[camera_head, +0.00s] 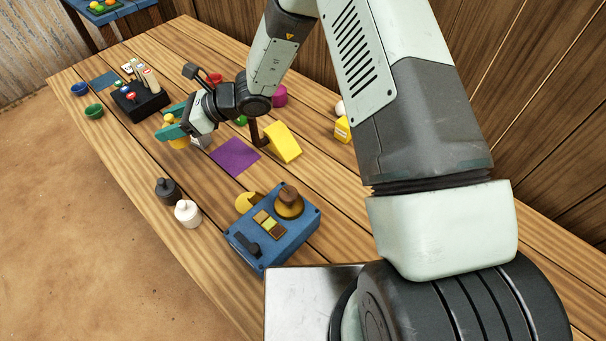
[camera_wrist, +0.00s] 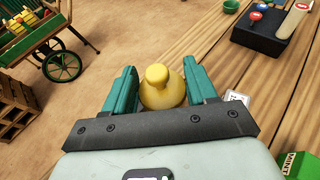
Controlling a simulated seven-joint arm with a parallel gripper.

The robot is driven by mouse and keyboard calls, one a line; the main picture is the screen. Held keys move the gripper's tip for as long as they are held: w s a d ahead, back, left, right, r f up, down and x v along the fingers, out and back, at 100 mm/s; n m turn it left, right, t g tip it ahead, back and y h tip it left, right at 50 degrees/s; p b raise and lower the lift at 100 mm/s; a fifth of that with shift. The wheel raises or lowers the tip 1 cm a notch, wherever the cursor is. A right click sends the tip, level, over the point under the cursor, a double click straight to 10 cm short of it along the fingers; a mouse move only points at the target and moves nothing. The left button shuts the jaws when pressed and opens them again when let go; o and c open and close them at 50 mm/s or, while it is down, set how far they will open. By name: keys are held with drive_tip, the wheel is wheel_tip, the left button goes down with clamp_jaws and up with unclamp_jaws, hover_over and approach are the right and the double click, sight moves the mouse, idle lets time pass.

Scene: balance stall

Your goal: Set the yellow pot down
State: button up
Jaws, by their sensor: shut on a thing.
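The yellow pot (camera_head: 179,144) is small and round with a knob on top. In the wrist view, the yellow pot (camera_wrist: 162,92) is between the two teal fingers, knob toward the camera. My gripper (camera_head: 173,122) is shut on it, near the long front edge of the wooden table (camera_head: 150,205). The fingers of my gripper (camera_wrist: 160,85) flank the pot on both sides. The pot's underside is hidden, so I cannot tell whether it touches the table.
A black box with levers (camera_head: 140,102) stands beyond my gripper, with green (camera_head: 94,111) and blue (camera_head: 80,88) bowls left of it. A purple mat (camera_head: 235,157) lies bare. A yellow wedge (camera_head: 283,143), dark (camera_head: 166,190) and white (camera_head: 187,213) pots and a blue box (camera_head: 272,243) are nearer.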

wheel_tip(320, 180, up, 9)
drive_tip(key=shift+f, duration=0.15)
drive_tip(key=s+d, duration=0.2)
drive_tip(key=d, duration=1.4)
drive_tip(key=s+d, duration=0.2)
drive_tip(key=d, duration=1.4)
drive_tip(key=f, duration=2.1)
drive_tip(key=shift+a+f, duration=0.1)
drive_tip(key=shift+a, duration=0.15)
drive_tip(key=shift+f, duration=0.15)
drive_tip(key=o, duration=1.3)
